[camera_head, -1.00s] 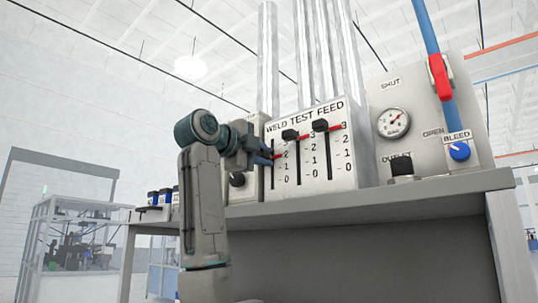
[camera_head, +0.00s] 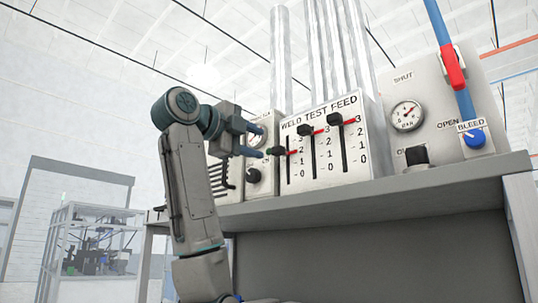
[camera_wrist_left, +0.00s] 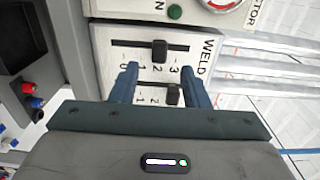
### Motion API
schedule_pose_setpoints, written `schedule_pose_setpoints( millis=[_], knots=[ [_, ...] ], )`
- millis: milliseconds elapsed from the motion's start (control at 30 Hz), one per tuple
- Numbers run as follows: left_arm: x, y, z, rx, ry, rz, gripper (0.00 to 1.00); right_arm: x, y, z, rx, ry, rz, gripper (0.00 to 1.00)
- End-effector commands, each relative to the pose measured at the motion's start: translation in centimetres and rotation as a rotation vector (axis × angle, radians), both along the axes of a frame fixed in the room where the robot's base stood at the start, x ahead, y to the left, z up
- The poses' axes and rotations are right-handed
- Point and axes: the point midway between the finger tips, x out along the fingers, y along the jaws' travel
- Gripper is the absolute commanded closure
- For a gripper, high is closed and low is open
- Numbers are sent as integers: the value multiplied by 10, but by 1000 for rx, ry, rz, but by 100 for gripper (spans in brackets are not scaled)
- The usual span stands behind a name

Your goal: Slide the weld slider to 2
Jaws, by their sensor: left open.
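The WELD TEST FEED panel (camera_head: 325,168) is a white box with three vertical sliders. The weld slider knob (camera_head: 278,150), dark, is in the leftmost slot, with its red pointer at about 2. In the left wrist view the weld knob (camera_wrist_left: 160,50) sits beside the 2 of its sideways scale. My left gripper (camera_head: 262,141) is open, left of and in front of the panel. In the left wrist view its blue fingertips (camera_wrist_left: 162,66) are apart, and the knob stands beyond them, between their lines, apparently untouched. My right gripper is not in view.
The test and feed knobs (camera_head: 305,131) (camera_head: 334,118) stand near 3. A small dark knob (camera_head: 253,175) is left of the panel. The gauge (camera_head: 407,115), red lever (camera_head: 453,68) and bleed knob (camera_head: 475,138) are to the right. The grey bench (camera_head: 400,192) runs beneath.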

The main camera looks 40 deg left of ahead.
Motion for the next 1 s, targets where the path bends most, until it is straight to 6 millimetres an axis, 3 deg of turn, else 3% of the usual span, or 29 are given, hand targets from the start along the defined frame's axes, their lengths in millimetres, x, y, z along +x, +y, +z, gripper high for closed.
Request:
schedule_pose_setpoints(
  millis=[233,600,1000],
  knots=[
    [-26,2,0,0,-1,0,58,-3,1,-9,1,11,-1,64],
    [-27,2,0,0,0,0,58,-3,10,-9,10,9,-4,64],
    [-27,2,0,0,0,0,58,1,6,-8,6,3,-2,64]
  ],
)
